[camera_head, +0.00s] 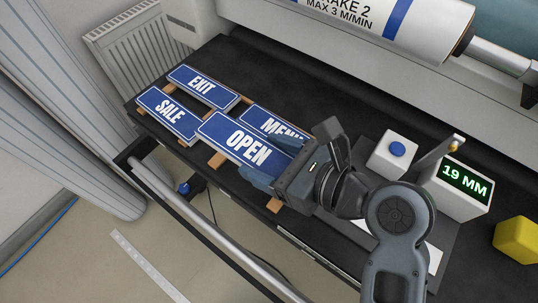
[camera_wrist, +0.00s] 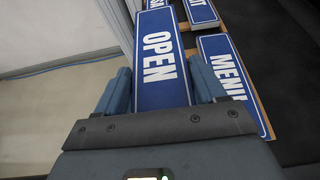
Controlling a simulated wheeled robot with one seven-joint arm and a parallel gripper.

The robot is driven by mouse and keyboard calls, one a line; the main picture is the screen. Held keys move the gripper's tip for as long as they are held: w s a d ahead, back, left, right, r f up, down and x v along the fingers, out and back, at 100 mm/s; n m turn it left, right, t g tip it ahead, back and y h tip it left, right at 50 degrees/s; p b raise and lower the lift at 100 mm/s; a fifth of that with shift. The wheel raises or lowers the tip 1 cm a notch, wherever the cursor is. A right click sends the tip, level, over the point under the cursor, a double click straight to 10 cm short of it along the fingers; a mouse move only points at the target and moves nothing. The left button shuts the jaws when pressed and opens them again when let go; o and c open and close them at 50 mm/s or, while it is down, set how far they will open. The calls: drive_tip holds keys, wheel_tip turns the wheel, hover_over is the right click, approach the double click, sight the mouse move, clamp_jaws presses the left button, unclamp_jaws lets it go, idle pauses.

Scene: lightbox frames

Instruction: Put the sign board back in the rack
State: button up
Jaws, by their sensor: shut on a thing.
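The blue sign board reading OPEN (camera_head: 232,132) lies flat and face up in my gripper (camera_head: 278,162). My gripper is shut on its near end. In the wrist view the OPEN board (camera_wrist: 158,60) runs forward between the two fingers (camera_wrist: 163,88). The board is over the wooden slatted rack (camera_head: 216,160), in the front right place beside the MENU board (camera_head: 268,122). I cannot tell whether it rests on the slats or hangs just above. My gripper hides part of MENU in the head view.
The EXIT board (camera_head: 203,86) and SALE board (camera_head: 168,112) lie on the rack to the left. A white box with a blue button (camera_head: 393,154), a 19 MM display (camera_head: 457,188) and a yellow block (camera_head: 517,240) stand right. A rail (camera_head: 200,224) runs along the front edge.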

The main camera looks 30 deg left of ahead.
drive_tip(key=shift+d+f+b, duration=0.1)
drive_tip(key=shift+f+b, duration=2.05)
drive_tip(key=shift+b, duration=0.5)
drive_tip(key=shift+f, duration=1.1)
drive_tip(key=o, duration=1.3)
drive_tip(key=shift+v, duration=3.9)
